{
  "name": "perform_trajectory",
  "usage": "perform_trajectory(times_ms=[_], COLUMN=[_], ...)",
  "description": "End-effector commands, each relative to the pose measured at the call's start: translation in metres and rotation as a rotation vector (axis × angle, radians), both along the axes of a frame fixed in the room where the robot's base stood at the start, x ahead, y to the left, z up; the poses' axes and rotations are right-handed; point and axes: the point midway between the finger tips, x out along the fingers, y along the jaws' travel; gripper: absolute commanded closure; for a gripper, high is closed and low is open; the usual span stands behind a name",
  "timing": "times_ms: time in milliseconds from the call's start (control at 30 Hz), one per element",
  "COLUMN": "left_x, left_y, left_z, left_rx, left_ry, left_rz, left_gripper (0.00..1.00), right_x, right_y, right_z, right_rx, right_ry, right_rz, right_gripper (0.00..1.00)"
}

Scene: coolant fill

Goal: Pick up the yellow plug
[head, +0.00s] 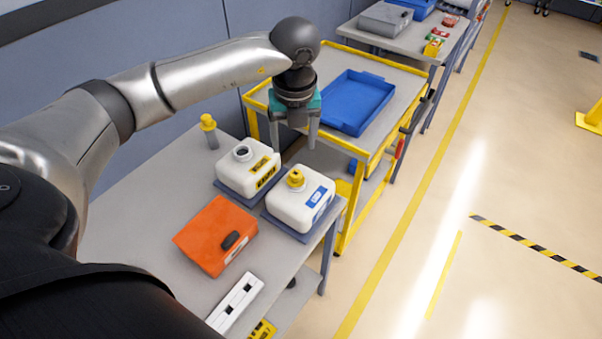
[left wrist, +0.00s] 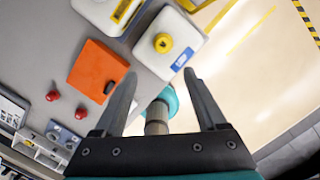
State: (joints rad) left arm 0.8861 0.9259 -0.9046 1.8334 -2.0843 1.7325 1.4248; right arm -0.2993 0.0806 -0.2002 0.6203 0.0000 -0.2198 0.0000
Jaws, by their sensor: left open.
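A yellow plug (head: 208,122) with a grey lower part stands upright near the table's far left edge. Another yellow cap (head: 296,178) sits on the right white canister (head: 300,201); it also shows in the left wrist view (left wrist: 163,43). The left white canister (head: 248,170) has an open neck. My left gripper (head: 296,140) is open and empty, pointing down above and behind the canisters, to the right of the standing plug. In the left wrist view its open fingers (left wrist: 160,77) are below the yellow cap, apart from it. My right gripper is not seen.
An orange case (head: 215,235) and a white strip (head: 236,302) lie on the grey table (head: 135,220). A yellow cart (head: 350,200) with a blue tray (head: 356,102) stands behind. Two red knobs (left wrist: 53,95) show in the left wrist view. Table left of the case is clear.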

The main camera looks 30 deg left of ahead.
Motion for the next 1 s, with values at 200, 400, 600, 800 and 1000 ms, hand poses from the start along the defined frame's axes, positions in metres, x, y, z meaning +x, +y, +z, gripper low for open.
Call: perform_trajectory(times_ms=[200, 400, 600, 800, 1000], left_x=[0.005, 0.010, 0.012, 0.022, 0.027], left_y=[0.004, 0.007, 0.008, 0.010, 0.013], left_z=[-0.048, -0.077, -0.087, -0.105, -0.127], left_rx=[-0.003, -0.004, -0.005, -0.005, -0.005], left_ry=[0.005, 0.002, 0.001, 0.002, 0.001], left_rz=[-0.001, -0.001, -0.003, -0.002, -0.003], left_gripper=[0.26, 0.26, 0.26, 0.26, 0.26], right_x=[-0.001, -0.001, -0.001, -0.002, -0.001], right_y=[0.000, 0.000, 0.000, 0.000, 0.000], right_z=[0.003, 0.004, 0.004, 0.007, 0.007], right_rx=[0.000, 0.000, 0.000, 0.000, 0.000], right_ry=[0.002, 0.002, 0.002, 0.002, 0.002], right_rz=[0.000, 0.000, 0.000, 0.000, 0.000], right_gripper=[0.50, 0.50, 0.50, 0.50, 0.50])
